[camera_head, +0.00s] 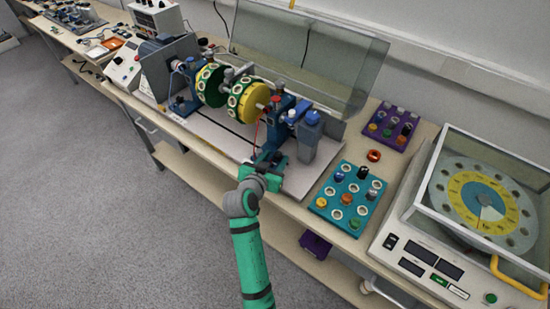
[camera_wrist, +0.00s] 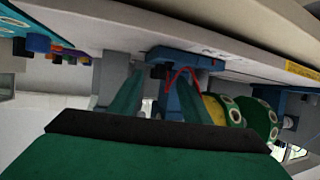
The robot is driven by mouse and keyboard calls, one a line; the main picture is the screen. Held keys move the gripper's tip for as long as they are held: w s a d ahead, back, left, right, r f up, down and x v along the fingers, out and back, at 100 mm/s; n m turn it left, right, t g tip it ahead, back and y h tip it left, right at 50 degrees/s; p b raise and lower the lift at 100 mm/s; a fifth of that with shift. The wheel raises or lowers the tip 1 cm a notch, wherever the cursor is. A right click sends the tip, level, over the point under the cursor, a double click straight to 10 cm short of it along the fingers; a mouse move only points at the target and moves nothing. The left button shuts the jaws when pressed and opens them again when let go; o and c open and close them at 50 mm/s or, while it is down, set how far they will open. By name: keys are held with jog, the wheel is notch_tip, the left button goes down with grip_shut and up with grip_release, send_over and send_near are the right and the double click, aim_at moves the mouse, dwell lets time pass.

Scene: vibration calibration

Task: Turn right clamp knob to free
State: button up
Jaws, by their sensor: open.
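The vibration rig carries two yellow-and-green discs (camera_head: 248,101) on a shaft between blue supports. The right blue support (camera_head: 275,122) has a small red knob (camera_head: 277,99) and a dark knob above it. I cannot tell for certain which part is the right clamp knob, nor its setting. My gripper (camera_head: 268,158) is open at the front edge of the rig's base, below and in front of the right support. In the wrist view, the open fingers (camera_wrist: 160,88) point toward a blue support part (camera_wrist: 184,58) with a red cable beside it. No knob sits clearly between them.
A grey-blue motor block (camera_head: 308,135) stands right of the support. A clear cover (camera_head: 310,55) rises behind the rig. A teal tray (camera_head: 347,199), a purple tray (camera_head: 390,127) and a balancing machine (camera_head: 430,262) are to the right. The floor in front is clear.

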jog(key=shift+w+d+f, duration=0.15)
jog(key=shift+w, duration=0.05)
jog(key=shift+c, duration=0.3)
jog(key=c, duration=1)
